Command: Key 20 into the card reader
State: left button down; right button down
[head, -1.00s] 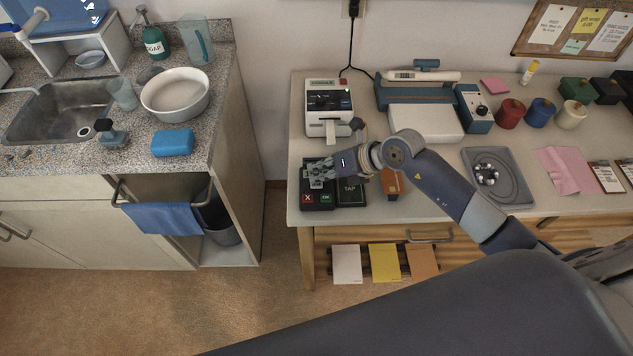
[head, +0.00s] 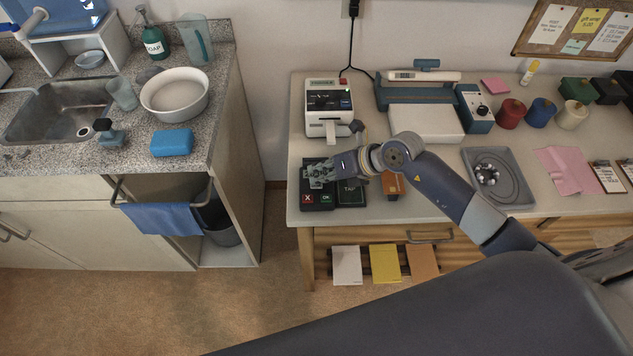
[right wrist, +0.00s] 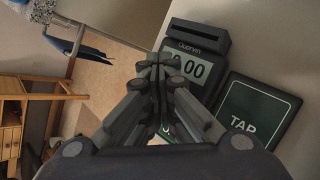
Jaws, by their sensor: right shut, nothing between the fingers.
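The card reader (head: 316,200) is a dark keypad unit on the worktop's left part. A red X key and a green OK key show at its front. In the right wrist view its screen (right wrist: 205,69) reads "00" at the end; the fingers cover the screen's left part. A dark TAP pad (head: 350,194) lies to its right and also shows in the right wrist view (right wrist: 252,112). My right gripper (head: 313,176) is shut and empty, over the reader's key area. The fingers hide most keys, and whether they touch one cannot be told. My left gripper is out of view.
A white printer (head: 329,127) with a paper slip stands behind the reader. The worktop's front edge is near.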

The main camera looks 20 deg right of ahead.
jog(key=shift+r+p, duration=0.75)
jog(key=shift+r, duration=0.1)
notch_tip(320, 180, up, 5)
jog(key=p, duration=0.4)
jog(key=shift+a, duration=0.1)
dwell(0.6)
